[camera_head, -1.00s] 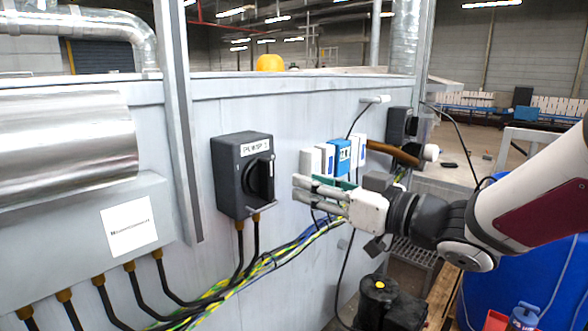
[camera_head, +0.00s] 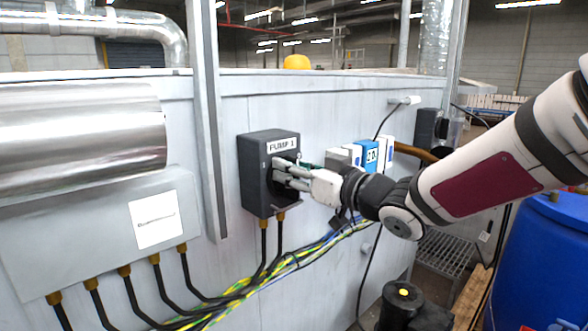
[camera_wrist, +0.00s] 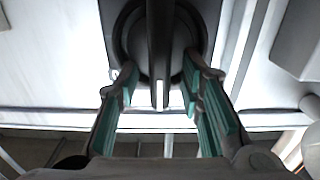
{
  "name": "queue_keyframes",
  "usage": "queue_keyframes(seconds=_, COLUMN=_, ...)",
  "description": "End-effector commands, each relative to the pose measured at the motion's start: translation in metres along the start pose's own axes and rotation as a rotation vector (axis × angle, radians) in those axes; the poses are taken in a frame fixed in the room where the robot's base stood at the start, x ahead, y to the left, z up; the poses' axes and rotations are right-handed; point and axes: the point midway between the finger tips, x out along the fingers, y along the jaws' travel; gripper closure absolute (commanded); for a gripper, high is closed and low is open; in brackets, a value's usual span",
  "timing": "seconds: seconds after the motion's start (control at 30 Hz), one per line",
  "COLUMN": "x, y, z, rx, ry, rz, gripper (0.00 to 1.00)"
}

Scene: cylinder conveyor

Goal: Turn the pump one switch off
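The pump one switch (camera_head: 258,205) is a dark grey box on the light grey panel wall, with a white label reading "PUMP 1". Its round rotary knob is partly hidden behind my fingers in the head view. My gripper (camera_head: 282,173) is at the front of the switch, reaching in from the right. In the wrist view, the black knob with its raised bar handle (camera_wrist: 159,35) lies between the two green-padded fingers of my gripper (camera_wrist: 160,80). The fingers are open, with gaps visible on both sides of the bar.
A blue and white module row (camera_head: 367,153) is on the wall right of the switch. Black cables run down from the switch to a yellow-green and blue bundle (camera_head: 270,278). A metal post (camera_head: 208,120) stands to the left. A blue barrel (camera_head: 550,250) stands at right.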

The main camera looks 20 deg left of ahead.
Motion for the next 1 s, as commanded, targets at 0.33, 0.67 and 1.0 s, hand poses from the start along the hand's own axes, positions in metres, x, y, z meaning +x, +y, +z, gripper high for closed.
queue_keyframes(seconds=0.33, x=-0.0003, y=-0.0002, z=0.0, rx=0.0, ry=0.0, rz=0.0, gripper=1.0)
queue_keyframes(seconds=0.67, x=-0.0009, y=0.0, z=-0.0012, rx=0.04, ry=0.0, rz=0.0, gripper=1.0)
queue_keyframes(seconds=1.0, x=-0.002, y=0.0036, z=-0.0019, rx=0.267, ry=0.0, rz=0.0, gripper=1.0)
